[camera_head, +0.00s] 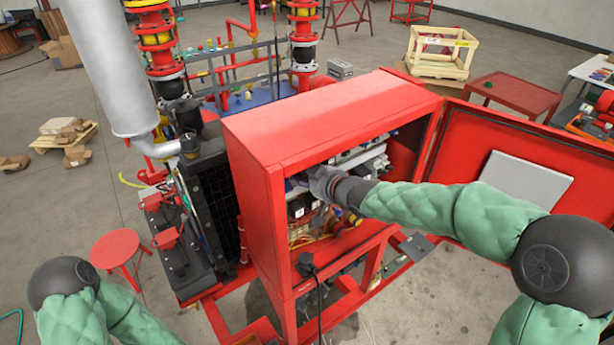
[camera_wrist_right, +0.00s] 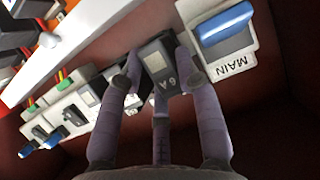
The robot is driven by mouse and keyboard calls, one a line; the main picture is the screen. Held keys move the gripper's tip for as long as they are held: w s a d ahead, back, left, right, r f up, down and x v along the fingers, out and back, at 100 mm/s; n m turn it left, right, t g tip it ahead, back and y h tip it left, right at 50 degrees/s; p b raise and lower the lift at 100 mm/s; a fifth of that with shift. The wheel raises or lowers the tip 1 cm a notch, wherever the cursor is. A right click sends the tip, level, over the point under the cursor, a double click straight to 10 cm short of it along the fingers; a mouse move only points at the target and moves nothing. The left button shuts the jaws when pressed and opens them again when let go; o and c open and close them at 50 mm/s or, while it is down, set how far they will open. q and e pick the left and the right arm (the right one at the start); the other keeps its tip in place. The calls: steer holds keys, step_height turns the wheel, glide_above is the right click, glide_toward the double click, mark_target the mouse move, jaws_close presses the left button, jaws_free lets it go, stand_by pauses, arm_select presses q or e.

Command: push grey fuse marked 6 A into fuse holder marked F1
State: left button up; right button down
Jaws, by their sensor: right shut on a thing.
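My right gripper (camera_head: 322,182) reaches into the open red cabinet in the head view. In the right wrist view its purple-grey fingers (camera_wrist_right: 158,72) are shut around a dark grey fuse (camera_wrist_right: 160,62) marked 6 A. The fuse is beside the white plate marked MAIN. Its far end is against or close to the panel; I cannot tell how deep it sits. I cannot make out the F1 mark, and the fuse and fingers may cover that holder. My left gripper is outside the view; only part of its arm shows at lower left.
The MAIN switch (camera_wrist_right: 226,24) with its blue handle is close to the right finger. White modules with blue levers (camera_wrist_right: 75,112) line the rail at left. The red cabinet (camera_head: 262,215) has walls close around my right forearm. Its door (camera_head: 490,130) stands open at right.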

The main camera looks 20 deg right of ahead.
steer(key=shift+w+a, duration=0.2)
steer(key=shift+w, duration=0.3)
stand_by(0.3)
steer(key=c, duration=0.9)
jaws_free()
steer(key=shift+c, duration=0.2)
steer(key=shift+o, duration=0.7)
steer(key=shift+w, duration=0.15)
